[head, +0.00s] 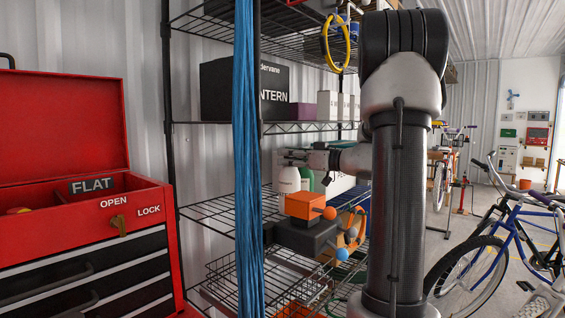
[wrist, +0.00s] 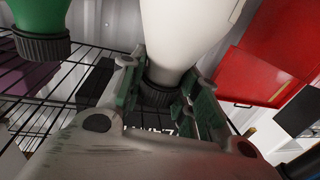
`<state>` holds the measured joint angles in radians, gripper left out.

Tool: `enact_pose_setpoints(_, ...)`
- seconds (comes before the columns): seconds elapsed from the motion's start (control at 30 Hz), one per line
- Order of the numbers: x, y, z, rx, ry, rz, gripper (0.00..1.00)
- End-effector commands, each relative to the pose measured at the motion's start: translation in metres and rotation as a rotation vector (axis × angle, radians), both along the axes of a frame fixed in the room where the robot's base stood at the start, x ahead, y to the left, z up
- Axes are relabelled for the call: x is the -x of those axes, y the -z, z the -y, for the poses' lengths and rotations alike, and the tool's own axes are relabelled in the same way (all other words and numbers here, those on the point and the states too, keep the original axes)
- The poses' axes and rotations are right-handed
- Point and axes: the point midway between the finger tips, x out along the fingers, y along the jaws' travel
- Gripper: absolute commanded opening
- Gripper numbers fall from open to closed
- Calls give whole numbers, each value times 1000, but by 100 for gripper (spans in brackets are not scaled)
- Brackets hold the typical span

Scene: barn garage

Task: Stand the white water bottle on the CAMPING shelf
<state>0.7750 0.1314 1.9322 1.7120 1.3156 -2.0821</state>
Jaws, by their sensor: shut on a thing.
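The white water bottle (head: 289,180) is upright in the head view, at the middle shelf level of the wire rack. My gripper (head: 290,156) is at its top, reaching in from the right. In the wrist view my gripper (wrist: 168,98) is shut around the bottle's dark cap and neck, with the white body (wrist: 188,28) beyond. I cannot tell whether the bottle's base touches the wire shelf (head: 215,213). No CAMPING label is readable in either view.
A green bottle (head: 306,179) stands close beside the white one. An orange block-like object (head: 303,206) sits in front. A black lantern box (head: 225,92) is on the shelf above. Blue strands (head: 247,150) hang before the rack. A red toolbox (head: 80,230) stands left.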

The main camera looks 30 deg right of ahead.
Motion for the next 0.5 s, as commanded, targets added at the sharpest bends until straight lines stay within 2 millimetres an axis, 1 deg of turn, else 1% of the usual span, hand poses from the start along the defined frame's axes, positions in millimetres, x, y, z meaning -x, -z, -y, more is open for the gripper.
enact_pose_setpoints(0.03, -2, -1, -5, 0, -2, 1, 0)
enact_pose_setpoints(0.27, -9, -1, -21, 0, -2, 1, 0)
enact_pose_setpoints(0.4, -9, 9, -20, -1, 0, 0, 0)
enact_pose_setpoints(0.5, -9, 12, -20, -1, 0, 0, 0)
